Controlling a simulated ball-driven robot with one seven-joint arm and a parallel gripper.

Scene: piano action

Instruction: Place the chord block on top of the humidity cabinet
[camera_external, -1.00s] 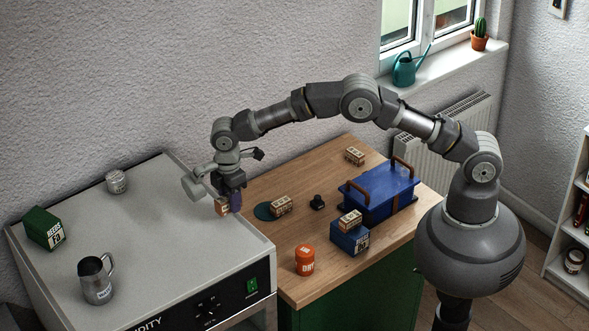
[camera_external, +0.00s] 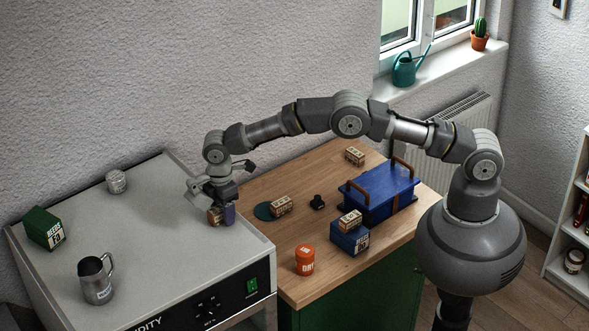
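The humidity cabinet (camera_external: 165,235) is the large pale grey box at lower left, with a flat top and a black front panel. My gripper (camera_external: 222,214) is low over the right part of its top, near the right edge. It is shut on a small tan block (camera_external: 214,218), which I take as the chord block; its lettering is unreadable and the fingers partly hide it. The block is at or just above the cabinet top; I cannot tell whether it touches.
On the cabinet stand a steel mug (camera_external: 96,282), a green box (camera_external: 44,229) and a small jar (camera_external: 116,182). The wooden bench (camera_external: 300,260) holds similar blocks (camera_external: 281,205), an orange tin (camera_external: 304,260), a blue box (camera_external: 349,239) and a blue toolbox (camera_external: 381,196). The cabinet top's middle is clear.

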